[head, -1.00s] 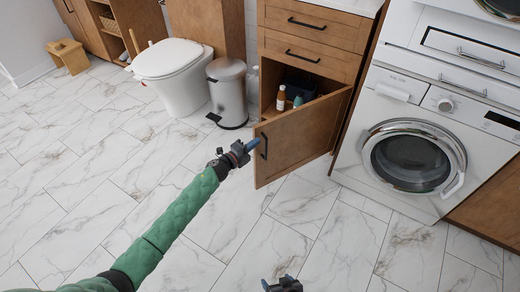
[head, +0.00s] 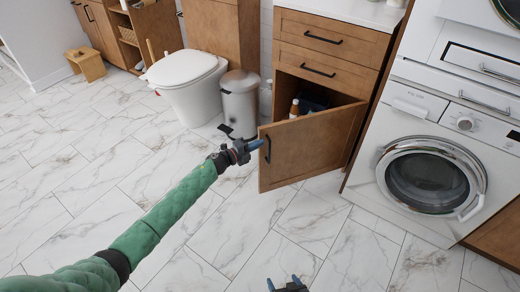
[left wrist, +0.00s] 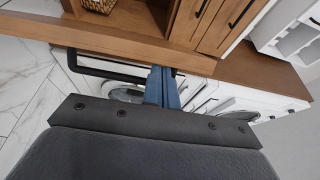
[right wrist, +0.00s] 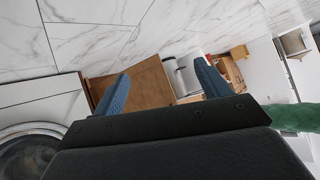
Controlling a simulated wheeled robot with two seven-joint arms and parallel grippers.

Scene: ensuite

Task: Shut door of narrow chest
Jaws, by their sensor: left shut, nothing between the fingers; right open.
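The narrow chest (head: 330,44) is a brown wooden cabinet with two drawers above a door. Its door (head: 315,146) stands partly open, hinged on the right, with a black bar handle (head: 267,149) near its free edge. My left gripper (head: 257,146) is shut and empty, its fingertips at the handle side of the door's outer face; contact cannot be told. In the left wrist view, the shut fingers (left wrist: 162,88) are close to the black handle (left wrist: 85,66). My right gripper (head: 286,284) is open and empty, low in front of the door. The door also shows in the right wrist view (right wrist: 137,86).
A bottle (head: 294,108) stands inside the chest, partly hidden by the door. A grey bin (head: 239,103) and a white toilet (head: 185,80) stand to the left. A washing machine (head: 425,175) stands close on the right. The marble floor in front is clear.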

